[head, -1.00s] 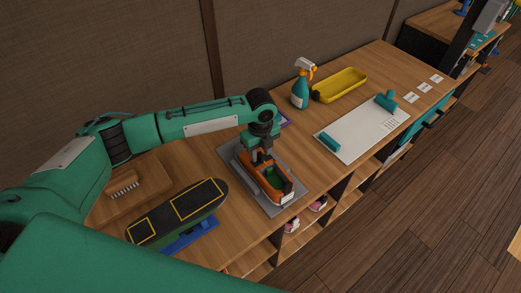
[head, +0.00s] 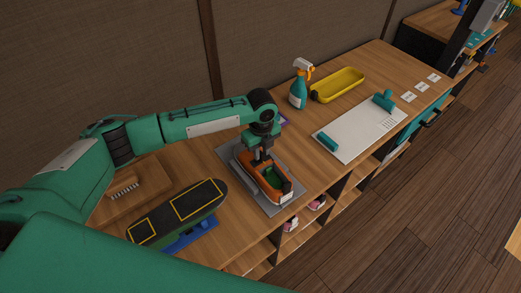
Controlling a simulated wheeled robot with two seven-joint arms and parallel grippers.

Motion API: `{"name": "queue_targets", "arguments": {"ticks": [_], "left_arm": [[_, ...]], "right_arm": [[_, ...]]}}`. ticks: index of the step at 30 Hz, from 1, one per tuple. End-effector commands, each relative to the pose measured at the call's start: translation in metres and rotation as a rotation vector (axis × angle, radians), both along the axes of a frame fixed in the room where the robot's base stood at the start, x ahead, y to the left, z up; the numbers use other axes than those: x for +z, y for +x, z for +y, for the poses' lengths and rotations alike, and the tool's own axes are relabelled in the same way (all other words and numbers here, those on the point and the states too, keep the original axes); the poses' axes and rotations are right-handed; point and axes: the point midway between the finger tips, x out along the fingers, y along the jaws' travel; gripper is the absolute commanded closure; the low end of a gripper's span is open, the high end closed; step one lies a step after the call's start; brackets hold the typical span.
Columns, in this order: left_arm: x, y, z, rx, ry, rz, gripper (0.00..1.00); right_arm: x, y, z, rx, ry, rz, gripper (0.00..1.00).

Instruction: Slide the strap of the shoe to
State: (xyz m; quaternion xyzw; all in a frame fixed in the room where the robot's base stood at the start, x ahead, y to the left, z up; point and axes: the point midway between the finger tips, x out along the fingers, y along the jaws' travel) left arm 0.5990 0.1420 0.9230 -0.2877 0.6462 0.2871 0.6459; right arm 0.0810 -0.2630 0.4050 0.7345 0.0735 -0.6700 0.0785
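An orange shoe (head: 269,188) with a green inside and a dark part at its near right end sits on a grey plate (head: 288,207) on the wooden counter. My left gripper (head: 261,157) points down at the far left end of the shoe, at or just above its upper. The fingers are small and partly merge with the shoe, so I cannot tell whether they are open or shut, or whether they touch a strap. The strap itself cannot be made out clearly. My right gripper is out of view.
A skateboard (head: 178,213) on a blue stand and a brush (head: 124,188) lie left of the shoe. A spray bottle (head: 299,90), a yellow tray (head: 338,84) and a white sheet (head: 350,137) with teal rollers lie to the right. Shelves with pink shoes (head: 317,202) are below the front edge.

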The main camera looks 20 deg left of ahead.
Motion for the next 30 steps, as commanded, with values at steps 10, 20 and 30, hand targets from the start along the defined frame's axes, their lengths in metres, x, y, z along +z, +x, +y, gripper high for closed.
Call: {"name": "queue_targets", "arguments": {"ticks": [10, 20, 30], "left_arm": [[0.001, 0.000, 0.000, 0.000, 0.001, -0.001, 0.65], [0.047, 0.001, 0.000, -0.001, -0.001, -0.006, 0.65], [0.118, 0.001, 0.000, -0.001, -0.001, -0.002, 0.65]], "right_arm": [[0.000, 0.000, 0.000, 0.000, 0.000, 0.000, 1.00], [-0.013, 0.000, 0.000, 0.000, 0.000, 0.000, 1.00], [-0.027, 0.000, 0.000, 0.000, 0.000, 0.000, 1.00]]}}
